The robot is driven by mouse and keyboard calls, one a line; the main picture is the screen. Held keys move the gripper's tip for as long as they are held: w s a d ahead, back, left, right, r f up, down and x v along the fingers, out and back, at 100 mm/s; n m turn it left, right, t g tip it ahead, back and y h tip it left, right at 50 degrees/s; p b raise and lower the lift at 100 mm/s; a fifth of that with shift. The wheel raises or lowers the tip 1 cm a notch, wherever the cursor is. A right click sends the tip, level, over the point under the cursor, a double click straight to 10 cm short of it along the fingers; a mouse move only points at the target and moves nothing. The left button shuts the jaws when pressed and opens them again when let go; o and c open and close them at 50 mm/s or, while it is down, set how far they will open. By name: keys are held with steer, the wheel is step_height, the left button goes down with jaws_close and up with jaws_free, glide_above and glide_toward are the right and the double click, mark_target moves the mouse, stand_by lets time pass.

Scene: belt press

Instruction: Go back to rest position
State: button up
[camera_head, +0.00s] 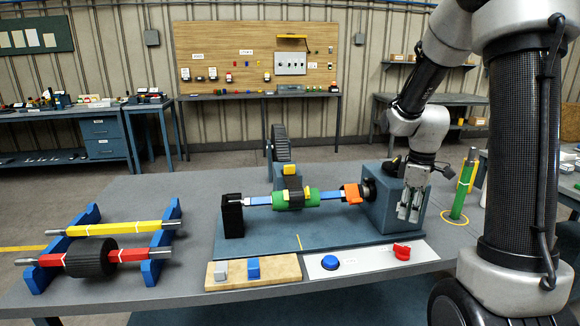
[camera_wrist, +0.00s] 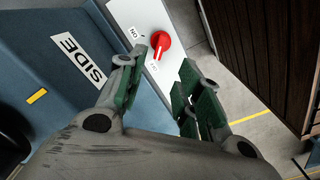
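My gripper (camera_head: 412,200) hangs pointing down in front of the blue-grey housing (camera_head: 382,222) at the right end of the belt press. In the wrist view, the green-padded fingers of my gripper (camera_wrist: 158,72) stand apart with nothing between them. The red knob (camera_head: 402,251) sits on a white panel (camera_head: 345,265), below my gripper in the head view. The knob also shows in the wrist view (camera_wrist: 160,42), beyond the fingertips and apart from them. The lettering beside it is partly readable as "ON".
The press holds a blue shaft with a green roller (camera_head: 312,197) and an orange piece (camera_head: 352,193). A blue button (camera_head: 330,262) is left of the knob. A green cylinder (camera_head: 458,205) stands at right. A blue rack (camera_head: 150,270) holds yellow and red bars at left.

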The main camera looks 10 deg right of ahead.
steer(key=s+a+r+m+t, duration=0.2)
steer(key=s+a+r+m, duration=0.1)
steer(key=s+r, duration=0.4)
steer(key=s+a+r+m+t, duration=0.2)
steer(key=s+a+r+m, duration=0.2)
steer(key=s, duration=0.8)
step_height(320, 180, up, 4)
steer(key=shift+a+r+m, duration=0.1)
steer(key=shift+a+m, duration=0.2)
steer(key=shift+m, duration=0.7)
steer(key=shift+s, duration=0.1)
